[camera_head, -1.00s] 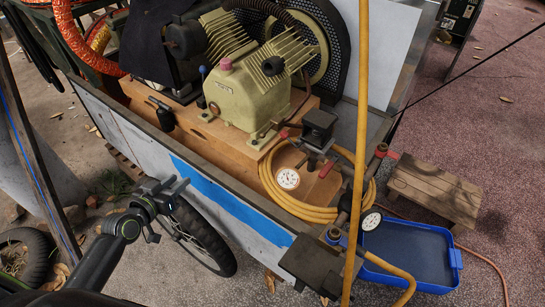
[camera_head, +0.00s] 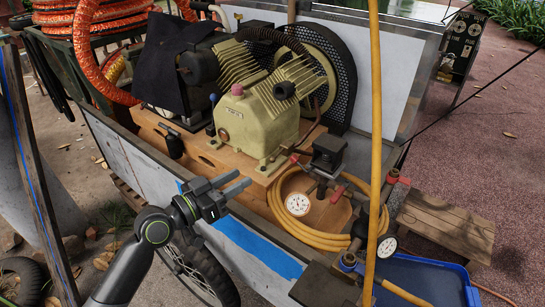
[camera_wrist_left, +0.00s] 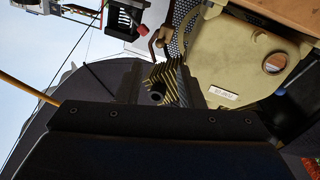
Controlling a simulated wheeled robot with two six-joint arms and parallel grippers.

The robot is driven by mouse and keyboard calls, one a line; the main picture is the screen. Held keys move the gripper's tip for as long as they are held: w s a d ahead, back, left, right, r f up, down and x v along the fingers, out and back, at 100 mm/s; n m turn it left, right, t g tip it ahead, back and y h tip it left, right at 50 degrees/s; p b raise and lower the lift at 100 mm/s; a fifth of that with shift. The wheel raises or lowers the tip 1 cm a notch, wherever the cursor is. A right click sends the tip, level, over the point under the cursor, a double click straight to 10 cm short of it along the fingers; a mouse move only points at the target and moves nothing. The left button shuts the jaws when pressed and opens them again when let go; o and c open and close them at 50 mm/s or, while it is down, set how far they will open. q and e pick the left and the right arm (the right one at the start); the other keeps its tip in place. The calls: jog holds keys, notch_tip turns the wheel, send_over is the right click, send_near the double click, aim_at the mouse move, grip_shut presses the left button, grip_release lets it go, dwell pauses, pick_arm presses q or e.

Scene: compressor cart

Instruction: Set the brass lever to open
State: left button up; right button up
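I cannot clearly pick out a brass lever. A manifold with red-handled levers (camera_head: 340,193) and a round white gauge (camera_head: 297,204) stands at the right end of the cart. A second gauge (camera_head: 387,246) and a brass-coloured fitting (camera_head: 348,260) are lower right. My left gripper (camera_head: 244,182) is open and empty, above the cart's near wall, left of the manifold and apart from it. In the left wrist view its two fingers (camera_wrist_left: 158,78) stand apart, with the compressor (camera_wrist_left: 245,55) beyond. A red handle (camera_wrist_left: 135,5) shows at the top there. My right gripper is not in view.
The green compressor (camera_head: 257,120) sits on a wooden base behind my gripper. A coiled yellow hose (camera_head: 275,205) lies around the gauge, and a yellow hose (camera_head: 375,100) hangs vertically in front. A blue tray (camera_head: 440,280) and wooden stool (camera_head: 445,225) are at right.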

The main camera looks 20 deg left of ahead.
aim_at(272, 159)
pick_arm(q)
jog(key=p+x, duration=0.1)
jog(key=x, duration=1)
jog(key=shift+w+d, duration=0.2)
jog(key=shift+w, duration=0.05)
grip_shut()
